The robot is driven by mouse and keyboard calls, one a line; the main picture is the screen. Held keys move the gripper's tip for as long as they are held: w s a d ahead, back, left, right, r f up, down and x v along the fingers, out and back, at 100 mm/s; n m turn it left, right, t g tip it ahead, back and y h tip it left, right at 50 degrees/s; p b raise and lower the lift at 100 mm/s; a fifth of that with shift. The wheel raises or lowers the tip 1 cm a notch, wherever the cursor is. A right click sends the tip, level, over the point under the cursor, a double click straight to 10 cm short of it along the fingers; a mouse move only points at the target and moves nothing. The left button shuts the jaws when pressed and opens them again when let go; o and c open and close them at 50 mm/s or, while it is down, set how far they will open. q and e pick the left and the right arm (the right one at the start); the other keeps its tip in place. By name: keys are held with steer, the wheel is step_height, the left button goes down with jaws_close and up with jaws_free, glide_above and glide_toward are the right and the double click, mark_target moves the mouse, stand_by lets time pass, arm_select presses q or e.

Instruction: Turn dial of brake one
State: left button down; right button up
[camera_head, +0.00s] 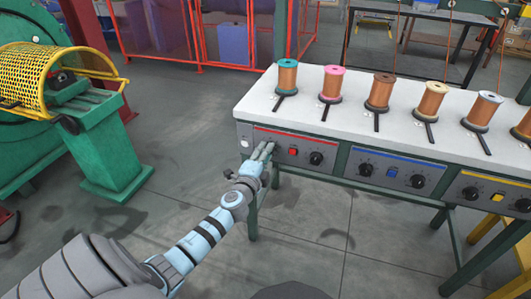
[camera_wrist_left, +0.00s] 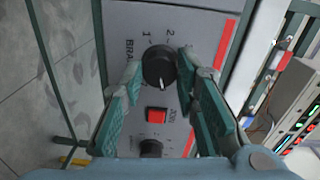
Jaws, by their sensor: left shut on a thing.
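The first brake panel (camera_head: 300,142) is grey with a red stripe, on the front left of the white bench. Its dial (camera_wrist_left: 158,67) is a round black knob with a pale pointer line, near the panel's end, beside printed numbers and partly covered lettering. My left gripper (camera_head: 264,153) reaches the panel from the front and hides this dial in the head view. In the left wrist view my left gripper (camera_wrist_left: 158,75) has one finger on each side of the dial and is shut on it. My right gripper is not in view.
On the same panel are a red button (camera_head: 292,151) and a second black knob (camera_head: 316,158). Panels with blue (camera_head: 390,171) and yellow (camera_head: 497,194) stripes follow to the right. Several wire spools stand on the white bench top (camera_head: 258,100). A green machine (camera_head: 110,145) stands left; floor between is clear.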

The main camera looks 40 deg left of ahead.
arm_select(q)
steer(key=shift+m, duration=0.7)
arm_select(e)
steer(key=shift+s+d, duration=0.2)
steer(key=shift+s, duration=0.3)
arm_select(q)
steer(key=c, duration=1.2)
jaws_free()
steer(key=shift+c, duration=0.2)
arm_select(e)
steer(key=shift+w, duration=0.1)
arm_select(q)
steer(key=shift+s, duration=0.15)
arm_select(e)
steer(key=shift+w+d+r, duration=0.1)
arm_select(q)
steer(key=v, duration=1.1)
steer(key=shift+s+d, duration=0.25)
steer(key=shift+s, duration=0.15)
